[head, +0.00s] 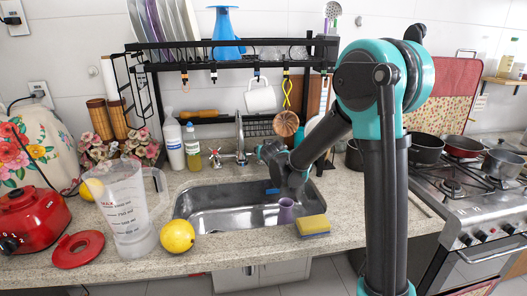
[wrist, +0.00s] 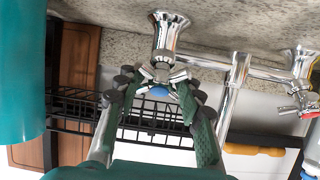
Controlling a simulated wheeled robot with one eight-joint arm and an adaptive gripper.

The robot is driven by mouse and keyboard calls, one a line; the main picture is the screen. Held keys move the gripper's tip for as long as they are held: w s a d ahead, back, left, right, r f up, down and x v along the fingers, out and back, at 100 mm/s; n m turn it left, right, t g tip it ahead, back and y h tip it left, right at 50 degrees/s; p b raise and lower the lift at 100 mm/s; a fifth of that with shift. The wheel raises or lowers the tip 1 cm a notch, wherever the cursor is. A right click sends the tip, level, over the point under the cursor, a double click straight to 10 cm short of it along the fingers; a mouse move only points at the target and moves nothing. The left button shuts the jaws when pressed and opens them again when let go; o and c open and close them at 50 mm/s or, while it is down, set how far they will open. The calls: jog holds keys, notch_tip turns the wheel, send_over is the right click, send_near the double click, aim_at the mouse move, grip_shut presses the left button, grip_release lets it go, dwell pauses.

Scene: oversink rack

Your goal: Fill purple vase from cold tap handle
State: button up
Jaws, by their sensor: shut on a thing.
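The purple vase (head: 286,210) stands upright in the right part of the metal sink (head: 232,212), near its front edge, apart from my gripper. The chrome tap (head: 240,140) rises behind the sink, with a red-marked handle (head: 215,158) on its left side. My gripper (wrist: 160,84) is at the tap's other side, its two fingers closed around the chrome cold tap handle (wrist: 162,72) with the blue cap. The head view hides this handle behind my gripper (head: 268,152). I see no water stream, and the inside of the vase is not clear.
A yellow sponge (head: 313,226) lies on the counter right of the vase. A clear jug (head: 128,210) and a lemon (head: 177,236) stand left of the sink. Bottles (head: 192,147) stand behind it. A black rack (head: 220,52) spans above, and the stove (head: 465,190) is at right.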

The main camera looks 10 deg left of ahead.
jog(key=shift+d, duration=0.2)
jog(key=o, duration=1.4)
jog(key=v, duration=1.2)
